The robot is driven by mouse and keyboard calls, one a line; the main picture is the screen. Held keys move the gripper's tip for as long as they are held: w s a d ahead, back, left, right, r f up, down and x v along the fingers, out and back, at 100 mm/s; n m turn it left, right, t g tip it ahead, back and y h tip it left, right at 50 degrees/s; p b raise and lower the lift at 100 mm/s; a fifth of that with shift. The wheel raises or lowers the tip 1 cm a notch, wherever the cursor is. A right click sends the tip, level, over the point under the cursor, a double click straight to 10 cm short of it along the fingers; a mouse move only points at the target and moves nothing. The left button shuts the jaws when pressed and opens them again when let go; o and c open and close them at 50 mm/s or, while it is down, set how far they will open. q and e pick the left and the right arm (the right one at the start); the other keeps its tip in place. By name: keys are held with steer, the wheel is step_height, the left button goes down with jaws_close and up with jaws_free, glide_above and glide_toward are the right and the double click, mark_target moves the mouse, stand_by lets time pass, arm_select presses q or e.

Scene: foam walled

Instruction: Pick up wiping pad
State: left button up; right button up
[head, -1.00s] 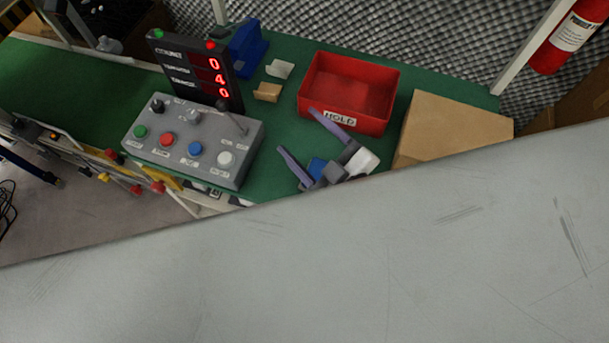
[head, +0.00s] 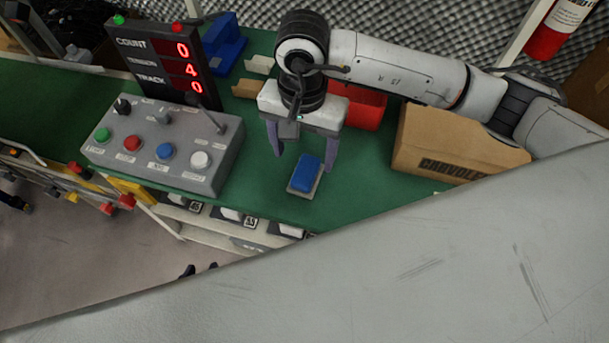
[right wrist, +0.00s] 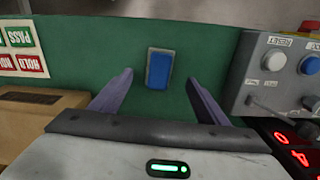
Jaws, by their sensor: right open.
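The wiping pad, a blue block on a pale base (head: 306,175), lies on the green bench top near its front edge. My right gripper (head: 303,160) comes in from the right above it. Its purple fingers are apart and empty. In the right wrist view the pad (right wrist: 159,69) lies ahead of the gap between the fingers (right wrist: 157,80), not touching them.
A grey button console (head: 165,175) and a counter display (head: 165,62) stand left of the pad. A red bin (head: 363,108) is behind my right gripper. A cardboard box (head: 455,150) stands to the right. A large grey surface (head: 400,270) hides the lower right.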

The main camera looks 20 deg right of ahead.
mark_target(304, 172)
step_height(304, 172, down, 4)
steer(key=shift+f, duration=0.1)
step_height(304, 172, down, 5)
steer(key=shift+w+d+f, duration=0.1)
steer(key=shift+w+d, duration=0.05)
steer(key=shift+c, duration=0.2)
steer(key=c, duration=1.1)
